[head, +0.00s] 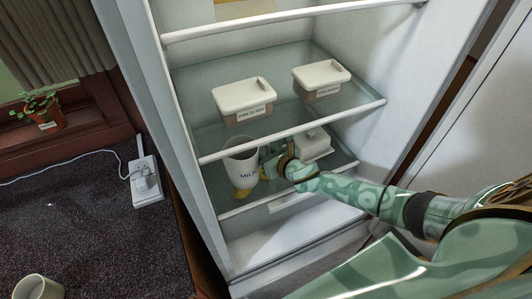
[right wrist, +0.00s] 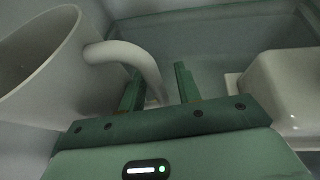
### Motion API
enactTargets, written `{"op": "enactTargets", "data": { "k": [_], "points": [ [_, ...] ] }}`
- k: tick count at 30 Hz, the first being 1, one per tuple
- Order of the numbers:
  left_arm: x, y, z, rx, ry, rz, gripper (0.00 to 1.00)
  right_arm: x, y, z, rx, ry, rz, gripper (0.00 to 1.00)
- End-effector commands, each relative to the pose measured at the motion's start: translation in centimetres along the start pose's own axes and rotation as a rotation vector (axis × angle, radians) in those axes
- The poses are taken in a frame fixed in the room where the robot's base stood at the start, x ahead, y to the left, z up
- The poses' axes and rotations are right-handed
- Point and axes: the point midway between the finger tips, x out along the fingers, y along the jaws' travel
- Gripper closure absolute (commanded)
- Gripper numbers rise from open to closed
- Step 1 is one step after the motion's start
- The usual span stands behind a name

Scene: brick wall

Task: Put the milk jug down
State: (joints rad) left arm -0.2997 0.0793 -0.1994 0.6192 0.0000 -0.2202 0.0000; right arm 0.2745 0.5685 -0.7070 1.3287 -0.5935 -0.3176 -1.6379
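The white milk jug (head: 241,168), marked "MILK" and with a yellow base, stands upright inside the fridge, seemingly on the lower glass shelf (head: 232,211). My right gripper (head: 272,164) is at the jug's right, at its handle side. In the right wrist view the jug (right wrist: 35,75) is at the left, and its curved handle (right wrist: 128,52) comes down between the two fingers. The fingers of the right gripper (right wrist: 160,85) are apart, with a gap beside the handle. The exact contact is hard to see. My left gripper is not in view.
Two lidded containers (head: 243,100) (head: 321,80) stand on the glass shelf above. A white lidded box (head: 313,143) is on the lower shelf just right of my gripper; it also shows in the right wrist view (right wrist: 288,88). The upper shelf's front rail (head: 290,132) runs close above my gripper.

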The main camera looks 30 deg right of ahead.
Motion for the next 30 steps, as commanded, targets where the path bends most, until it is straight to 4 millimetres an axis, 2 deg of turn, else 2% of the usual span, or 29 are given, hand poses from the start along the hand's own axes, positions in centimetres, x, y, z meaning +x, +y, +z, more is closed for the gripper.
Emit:
{"op": "enactTargets", "data": {
  "k": [5, 15, 18, 23, 30],
  "points": [
    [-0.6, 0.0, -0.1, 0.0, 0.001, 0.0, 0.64, -1.2, 0.0, 0.3, 0.0, 0.001, 0.001, 0.67],
    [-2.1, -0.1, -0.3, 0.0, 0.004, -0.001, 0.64, -8.9, 0.0, 0.2, -0.002, 0.002, 0.001, 0.67],
    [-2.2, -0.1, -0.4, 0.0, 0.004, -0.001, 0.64, -10.6, 0.0, 0.2, 0.0, 0.001, 0.001, 0.67],
    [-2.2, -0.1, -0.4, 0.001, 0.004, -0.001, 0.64, -11.9, 0.0, 0.2, -0.001, 0.0, 0.0, 0.67],
    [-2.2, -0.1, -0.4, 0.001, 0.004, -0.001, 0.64, -12.1, 0.0, 0.2, 0.0, -0.001, 0.0, 0.67]
  ]
}}
